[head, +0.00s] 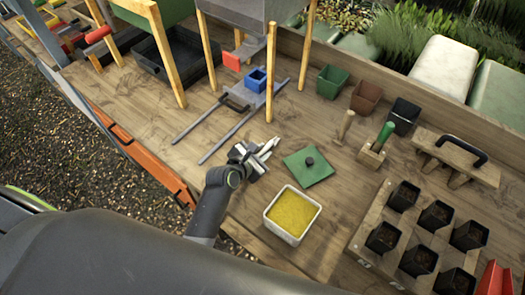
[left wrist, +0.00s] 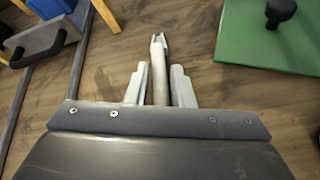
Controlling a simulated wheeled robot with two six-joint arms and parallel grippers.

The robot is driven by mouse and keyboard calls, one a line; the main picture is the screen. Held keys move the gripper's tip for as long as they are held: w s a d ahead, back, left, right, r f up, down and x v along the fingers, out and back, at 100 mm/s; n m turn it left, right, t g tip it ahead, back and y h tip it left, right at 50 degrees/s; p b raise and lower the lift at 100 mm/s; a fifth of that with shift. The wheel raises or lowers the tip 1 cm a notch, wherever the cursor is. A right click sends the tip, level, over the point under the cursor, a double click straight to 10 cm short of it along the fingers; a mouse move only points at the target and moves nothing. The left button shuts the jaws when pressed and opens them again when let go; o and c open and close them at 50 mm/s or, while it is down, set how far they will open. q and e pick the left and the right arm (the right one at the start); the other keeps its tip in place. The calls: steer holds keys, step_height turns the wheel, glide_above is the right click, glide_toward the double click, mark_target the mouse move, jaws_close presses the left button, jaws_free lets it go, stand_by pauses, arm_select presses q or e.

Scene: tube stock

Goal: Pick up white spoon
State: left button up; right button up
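The white spoon (left wrist: 158,58) shows in the left wrist view as a pale, slim shaft with a notched far tip. Its shaft lies between the two pale fingers of my left gripper (left wrist: 160,88), and its near end is hidden by the gripper body. The fingers stand close on both sides of the shaft; I cannot tell whether they press on it. In the head view my left gripper (head: 261,156) is low over the wooden table, left of the green lid. Whether the spoon touches the table is unclear. My right gripper is not in view.
A green square lid with a black knob (head: 308,165) lies just right of the gripper. A white tub of yellow grains (head: 279,229) stands in front. A grey metal frame (head: 205,137) lies left. Small pots (head: 333,82) and a seedling tray (head: 369,228) stand right.

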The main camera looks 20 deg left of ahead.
arm_select(q)
steer(key=shift+f, duration=0.1)
jaws_close()
